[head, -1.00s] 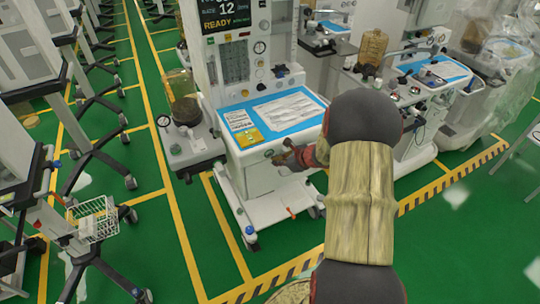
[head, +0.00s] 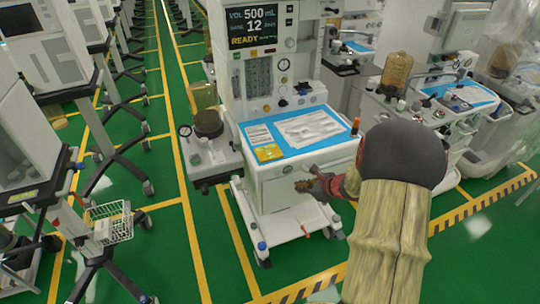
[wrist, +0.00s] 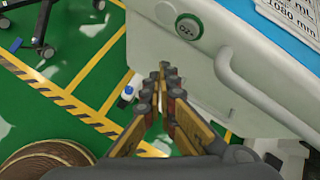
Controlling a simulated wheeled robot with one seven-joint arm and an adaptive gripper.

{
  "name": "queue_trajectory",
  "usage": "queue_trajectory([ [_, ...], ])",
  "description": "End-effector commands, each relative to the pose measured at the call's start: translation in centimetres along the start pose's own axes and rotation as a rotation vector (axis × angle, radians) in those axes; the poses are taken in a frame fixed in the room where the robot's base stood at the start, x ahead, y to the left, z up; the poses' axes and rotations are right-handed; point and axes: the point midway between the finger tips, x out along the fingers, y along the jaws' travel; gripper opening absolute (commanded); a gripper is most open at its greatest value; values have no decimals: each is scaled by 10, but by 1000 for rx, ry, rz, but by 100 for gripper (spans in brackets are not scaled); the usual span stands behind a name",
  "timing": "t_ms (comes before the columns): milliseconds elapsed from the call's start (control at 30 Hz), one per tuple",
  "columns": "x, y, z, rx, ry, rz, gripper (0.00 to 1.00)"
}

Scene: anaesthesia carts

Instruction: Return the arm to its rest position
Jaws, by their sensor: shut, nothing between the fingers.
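My gripper (head: 308,185) is at the front of the nearest anaesthesia cart (head: 285,187), beside its drawer front. My arm reaches in from the lower right of the head view and hides part of the cart's right side. In the wrist view my gripper (wrist: 164,75) has its fingers together with nothing between them. The cart's white front (wrist: 190,70) with a round green-ringed O2+ button and a curved handle (wrist: 265,95) is close by on the right. Whether the fingertips touch the cart I cannot tell.
The cart's blue top (head: 295,132) carries papers and a yellow card. A wheeled stand with a wire basket (head: 110,222) is at left. More carts (head: 450,105) stand at right. Green floor (head: 165,240) with yellow lines is open between the left stands and the cart.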

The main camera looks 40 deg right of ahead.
Motion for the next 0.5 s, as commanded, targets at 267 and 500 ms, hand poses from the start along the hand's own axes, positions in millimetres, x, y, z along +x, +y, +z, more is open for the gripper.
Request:
queue_trajectory([
  [267,0,0,1,-20,-2,1,0],
  [500,-14,64,-8,-340,6,195,0],
])
